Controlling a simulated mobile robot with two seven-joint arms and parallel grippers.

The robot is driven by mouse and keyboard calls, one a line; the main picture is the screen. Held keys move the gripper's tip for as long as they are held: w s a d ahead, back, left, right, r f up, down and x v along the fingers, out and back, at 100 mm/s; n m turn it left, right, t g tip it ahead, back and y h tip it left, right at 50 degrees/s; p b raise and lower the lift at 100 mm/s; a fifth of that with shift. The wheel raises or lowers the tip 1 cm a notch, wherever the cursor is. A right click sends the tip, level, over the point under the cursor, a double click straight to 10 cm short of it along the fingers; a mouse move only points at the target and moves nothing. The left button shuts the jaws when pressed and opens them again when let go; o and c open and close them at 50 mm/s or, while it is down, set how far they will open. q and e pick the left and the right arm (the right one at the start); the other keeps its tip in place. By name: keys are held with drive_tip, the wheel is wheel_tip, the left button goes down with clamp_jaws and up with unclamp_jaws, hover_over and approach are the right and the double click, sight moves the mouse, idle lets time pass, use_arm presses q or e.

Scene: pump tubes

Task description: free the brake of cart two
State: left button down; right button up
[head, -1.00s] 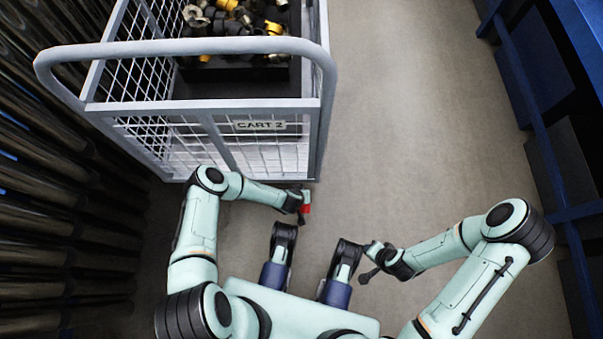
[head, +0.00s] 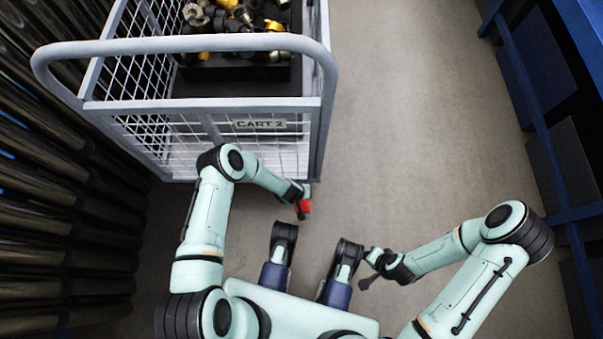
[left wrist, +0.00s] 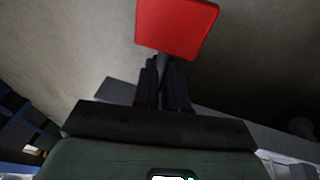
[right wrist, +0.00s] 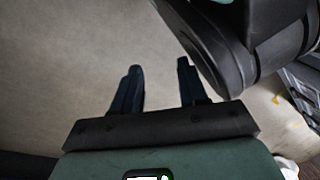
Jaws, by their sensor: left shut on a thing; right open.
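Cart two (head: 205,103) is a grey wire-mesh cart with a "CART 2" label (head: 261,124) on its near end. A red brake pedal (head: 304,206) shows at the cart's near right lower corner. In the left wrist view the red pedal (left wrist: 177,27) is a flat plate on a dark stem. My left gripper (head: 301,198) is shut on the stem, with the fingers just behind the red plate. My right gripper (head: 366,268) is open and empty, low over the floor in front of my base. In the right wrist view its fingers (right wrist: 155,90) are apart.
Metal and yellow fittings (head: 235,20) lie in a dark bin inside the cart. Racked dark tubes (head: 60,200) stand along the left. A blue-framed shelf (head: 545,120) lines the right. The floor (head: 420,110) between cart and shelf is clear.

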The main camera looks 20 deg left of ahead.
use_arm(q)
drive_tip(key=shift+s, duration=0.15)
use_arm(e)
drive_tip(key=shift+s, duration=0.1)
use_arm(q)
drive_tip(key=c, duration=1.2)
unclamp_jaws()
drive_tip(key=shift+o, duration=0.2)
drive_tip(key=shift+r, duration=0.1)
drive_tip(key=p+v, duration=0.5)
drive_tip(key=v, duration=0.8)
use_arm(e)
wheel_tip(320, 180, up, 7)
drive_tip(key=w+a, duration=0.1)
drive_tip(key=a, duration=0.2)
drive_tip(key=shift+w+r+n+t+y, duration=0.15)
drive_tip(key=shift+n+t+y, duration=0.15)
use_arm(q)
drive_tip(key=shift+a+r, duration=0.1)
